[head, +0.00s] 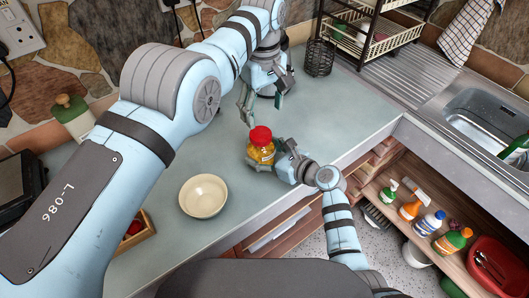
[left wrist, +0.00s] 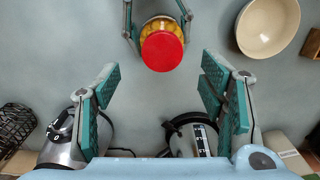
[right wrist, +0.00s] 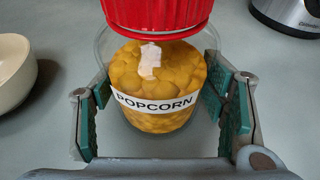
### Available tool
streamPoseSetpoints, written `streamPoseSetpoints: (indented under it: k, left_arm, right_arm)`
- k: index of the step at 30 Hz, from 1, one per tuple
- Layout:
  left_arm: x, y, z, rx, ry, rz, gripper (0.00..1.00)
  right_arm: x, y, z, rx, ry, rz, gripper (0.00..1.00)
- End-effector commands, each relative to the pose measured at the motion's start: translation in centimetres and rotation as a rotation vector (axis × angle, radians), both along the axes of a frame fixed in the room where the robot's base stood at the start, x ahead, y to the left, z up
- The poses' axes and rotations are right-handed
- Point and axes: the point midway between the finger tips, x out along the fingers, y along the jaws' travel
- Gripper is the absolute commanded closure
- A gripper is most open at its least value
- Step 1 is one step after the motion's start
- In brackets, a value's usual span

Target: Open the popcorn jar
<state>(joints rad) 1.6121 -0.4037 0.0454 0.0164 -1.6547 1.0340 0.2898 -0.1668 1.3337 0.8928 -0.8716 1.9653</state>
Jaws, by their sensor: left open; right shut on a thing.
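The popcorn jar (head: 262,153) is a clear jar with yellow popcorn and a white label reading POPCORN. It stands upright on the grey-green counter with its red lid (head: 260,135) on. My right gripper (right wrist: 168,115) is shut around the jar's body below the lid, with one finger on each side. My left gripper (head: 262,106) is open and empty above and behind the jar. In the left wrist view the red lid (left wrist: 162,51) lies beyond the open fingers (left wrist: 160,90), not between them.
A cream bowl (head: 203,197) stands on the counter left of the jar. Two metal-and-black appliances (left wrist: 70,138) (left wrist: 190,135) and a black wire basket (left wrist: 14,128) are behind. The counter (head: 330,115) right of the jar is clear. A sink (head: 485,118) is at far right.

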Motion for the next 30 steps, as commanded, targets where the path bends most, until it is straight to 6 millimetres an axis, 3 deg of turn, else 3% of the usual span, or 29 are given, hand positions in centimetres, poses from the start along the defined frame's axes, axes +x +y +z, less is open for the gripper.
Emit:
streamPoseSetpoints:
  k: [5, 8, 11, 21, 26, 27, 30]
  left_arm:
    - [-0.3, -0.1, -2.2, -0.014, 0.026, -0.016, 0.36]
    - [0.0, -0.1, -2.2, -0.020, 0.015, -0.312, 0.36]
    - [0.1, 0.0, -2.1, -0.025, 0.006, -0.741, 0.36]
    - [0.5, 0.5, -0.8, -0.001, -0.021, -2.408, 0.36]
    - [0.6, 0.8, 0.0, 0.015, -0.014, -3.072, 0.36]
    - [0.5, 0.8, 0.1, -0.013, 0.009, 3.087, 0.36]
    - [0.3, 0.9, 0.1, 0.001, 0.002, 2.867, 0.36]
  right_arm:
    - [0.0, 0.0, 0.0, 0.001, -0.001, -0.001, 1.00]
    - [0.0, 0.0, 0.0, 0.000, 0.000, -0.001, 1.00]
    - [0.0, 0.0, 0.0, -0.001, 0.001, 0.000, 1.00]
    - [0.0, 0.0, 0.0, -0.001, 0.001, 0.000, 1.00]
    - [0.0, 0.0, 0.0, 0.000, 0.001, 0.000, 1.00]
    - [0.0, 0.0, 0.0, 0.000, 0.001, 0.000, 1.00]
    - [0.0, 0.0, 0.0, 0.000, 0.001, 0.000, 1.00]
